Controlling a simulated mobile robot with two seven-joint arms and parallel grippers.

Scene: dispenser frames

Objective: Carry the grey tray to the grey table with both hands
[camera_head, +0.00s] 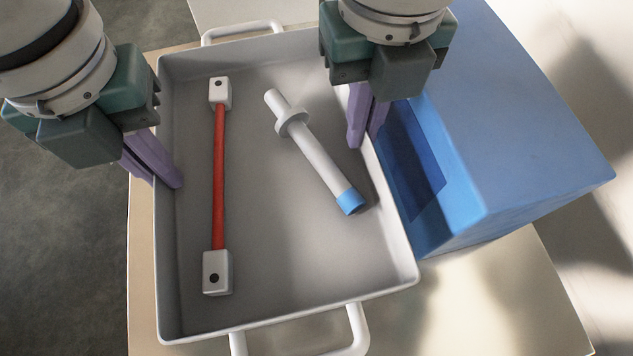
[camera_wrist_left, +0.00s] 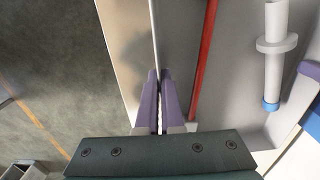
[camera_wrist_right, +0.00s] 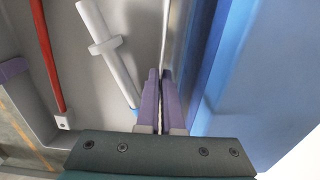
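The grey tray (camera_head: 300,265) rests on a light table and fills the middle of the head view. It holds a red bar with white end blocks (camera_head: 219,180) and a white rod with a collar and blue tip (camera_head: 318,158). My left gripper (camera_head: 172,182) is shut on the tray's left wall, one purple finger on each side; this shows in the left wrist view (camera_wrist_left: 158,75). My right gripper (camera_head: 362,142) is shut on the tray's right wall, which runs between its fingers in the right wrist view (camera_wrist_right: 160,75).
A blue box with an opening (camera_head: 520,130) stands close against the tray's right side, next to my right gripper. The light table top (camera_head: 500,300) is bare at the lower right. Dark floor (camera_head: 60,250) lies to the left. White handles (camera_head: 355,335) stick out at the tray's ends.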

